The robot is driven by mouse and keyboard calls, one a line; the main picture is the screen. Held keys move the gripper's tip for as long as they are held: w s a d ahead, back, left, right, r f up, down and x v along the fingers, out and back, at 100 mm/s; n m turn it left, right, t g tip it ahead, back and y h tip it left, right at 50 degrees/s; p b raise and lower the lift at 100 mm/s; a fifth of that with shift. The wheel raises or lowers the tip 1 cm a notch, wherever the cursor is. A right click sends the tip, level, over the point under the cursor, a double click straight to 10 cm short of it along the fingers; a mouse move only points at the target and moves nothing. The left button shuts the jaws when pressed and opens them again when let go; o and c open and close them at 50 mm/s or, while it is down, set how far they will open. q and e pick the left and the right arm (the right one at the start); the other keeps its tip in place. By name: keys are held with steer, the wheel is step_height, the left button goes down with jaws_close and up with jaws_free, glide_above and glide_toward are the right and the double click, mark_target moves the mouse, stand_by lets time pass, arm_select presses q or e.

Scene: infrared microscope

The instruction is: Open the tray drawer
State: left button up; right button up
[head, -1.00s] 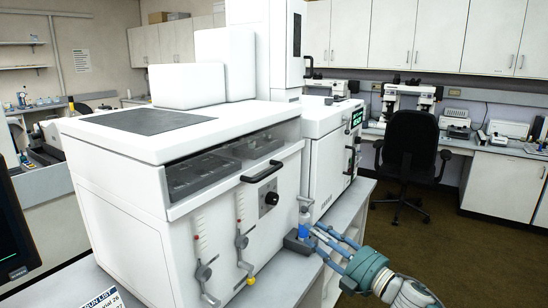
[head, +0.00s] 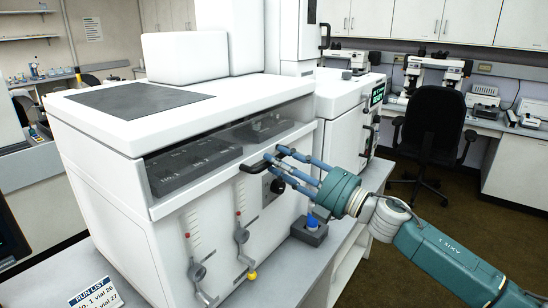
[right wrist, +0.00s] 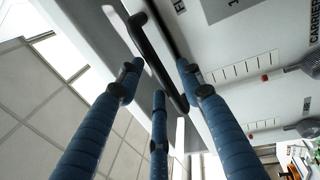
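The tray drawer's black bar handle (head: 248,168) is on the upper front of the large white instrument (head: 105,190). Dark trays (head: 190,165) sit in the slot above and to the left of it; no gap shows at the drawer front. My right gripper (head: 276,159) has its blue fingers spread at the right end of the handle. In the right wrist view the handle (right wrist: 150,42) runs slantwise between the open fingers (right wrist: 158,78). I cannot tell whether any finger touches it; the fingers hide part of it. My left gripper is not in view.
A round dark knob (head: 277,186) is just under the handle. A run list card (head: 95,291) stands in front.

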steer(key=shift+x, duration=1.05)
jaws_close()
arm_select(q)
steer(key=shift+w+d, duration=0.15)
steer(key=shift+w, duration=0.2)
arm_select(e)
steer(key=shift+d, duration=0.15)
